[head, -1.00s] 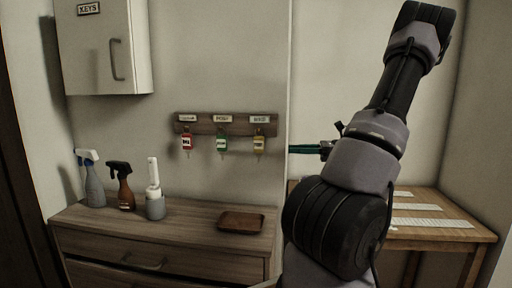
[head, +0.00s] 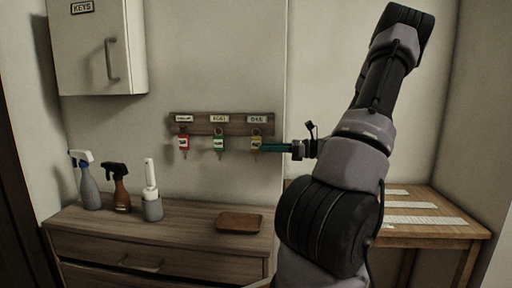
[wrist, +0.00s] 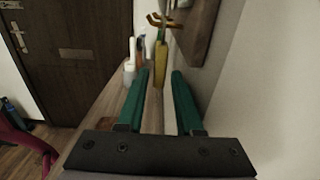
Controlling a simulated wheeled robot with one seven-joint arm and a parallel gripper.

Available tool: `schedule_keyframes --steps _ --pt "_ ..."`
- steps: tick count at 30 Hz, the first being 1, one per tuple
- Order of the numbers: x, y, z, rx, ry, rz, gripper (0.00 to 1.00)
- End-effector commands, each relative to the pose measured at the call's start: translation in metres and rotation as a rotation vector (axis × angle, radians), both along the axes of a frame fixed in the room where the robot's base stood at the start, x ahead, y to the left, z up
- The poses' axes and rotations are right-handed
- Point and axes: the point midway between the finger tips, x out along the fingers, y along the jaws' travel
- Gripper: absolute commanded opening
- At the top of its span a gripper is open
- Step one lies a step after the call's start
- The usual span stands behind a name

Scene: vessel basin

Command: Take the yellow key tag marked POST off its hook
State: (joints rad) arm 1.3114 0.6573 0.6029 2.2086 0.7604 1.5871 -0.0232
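The yellow tag (head: 256,143) hangs from the right-hand hook of the wooden key rack (head: 203,128); its lettering is too small to read. In the wrist view the yellow tag (wrist: 161,62) hangs upright, edge-on, between the tips of the green fingers. My gripper (head: 264,148) reaches in from the right, level with the tag, its fingertips at the tag's right edge. In the wrist view my gripper (wrist: 161,76) is open, with gaps visible beside the tag. A green tag (head: 219,143) and a red tag (head: 183,143) hang on the other hooks.
Below is a drawer cabinet (head: 185,240) with a brown tray (head: 240,222), two spray bottles and a brush in a holder (head: 152,208). The wall runs close along the right finger in the wrist view. A key cabinet (head: 95,50) hangs upper left.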

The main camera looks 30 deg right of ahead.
Motion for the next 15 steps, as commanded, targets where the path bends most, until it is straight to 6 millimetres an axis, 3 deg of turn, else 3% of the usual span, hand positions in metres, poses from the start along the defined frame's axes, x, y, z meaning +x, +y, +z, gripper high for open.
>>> schedule_keyframes --steps 5,13,14,15 --pt "0.012 0.019 0.0 0.0 0.0 0.001 0.35" --pt "0.014 0.022 0.0 0.0 0.0 -0.001 0.35" --pt "0.014 0.022 0.0 0.0 0.0 -0.001 0.31" --pt "0.014 0.022 0.0 0.0 0.0 -0.001 0.16"
